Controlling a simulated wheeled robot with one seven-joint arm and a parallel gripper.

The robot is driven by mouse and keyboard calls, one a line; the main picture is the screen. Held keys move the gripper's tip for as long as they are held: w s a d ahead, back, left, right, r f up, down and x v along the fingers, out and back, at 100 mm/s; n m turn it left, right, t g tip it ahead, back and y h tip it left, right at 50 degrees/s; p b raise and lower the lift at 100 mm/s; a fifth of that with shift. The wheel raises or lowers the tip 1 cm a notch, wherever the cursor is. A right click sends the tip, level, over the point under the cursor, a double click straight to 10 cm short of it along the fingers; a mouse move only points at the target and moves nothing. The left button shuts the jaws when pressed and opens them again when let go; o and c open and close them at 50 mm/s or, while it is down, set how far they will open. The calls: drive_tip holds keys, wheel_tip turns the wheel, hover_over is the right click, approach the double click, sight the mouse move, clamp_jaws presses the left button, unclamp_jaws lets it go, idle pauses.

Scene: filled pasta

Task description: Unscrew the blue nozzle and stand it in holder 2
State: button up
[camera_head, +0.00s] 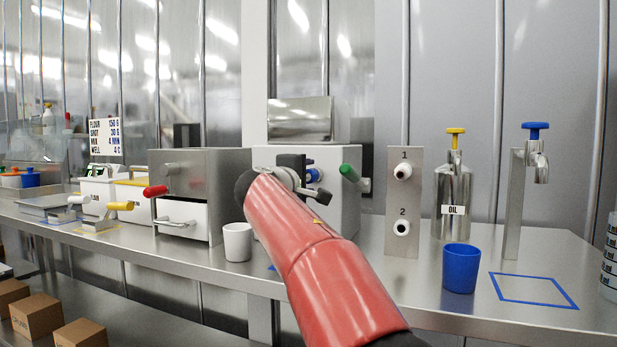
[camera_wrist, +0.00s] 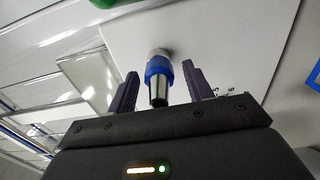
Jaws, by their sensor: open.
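The blue nozzle (camera_wrist: 158,72) shows in the wrist view, with a blue collar and a metal tip, sticking out from the front of a white machine (camera_wrist: 215,35). My gripper (camera_wrist: 158,80) is open, with one dark finger on each side of the nozzle and gaps between. In the head view a bit of the blue nozzle (camera_head: 313,175) shows behind my gripper (camera_head: 303,190); my red arm hides much of the machine (camera_head: 340,210). Holder 2 (camera_head: 402,227) is the lower white round socket on a metal plate (camera_head: 404,193), under the label 2. Nothing stands in it.
A green-handled part (camera_head: 349,172) sticks out at the machine's right. A white cup (camera_head: 238,242) stands left of my arm. A blue cup (camera_head: 461,268), oil bottle (camera_head: 453,195) and blue-handled tap (camera_head: 535,150) stand right. A blue outlined square (camera_head: 533,290) is empty.

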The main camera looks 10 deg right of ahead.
idle(0.7)
drive_tip(key=c, duration=1)
drive_tip(key=n, duration=1.1)
drive_tip(key=shift+n, duration=0.3)
drive_tip(key=n, duration=1.1)
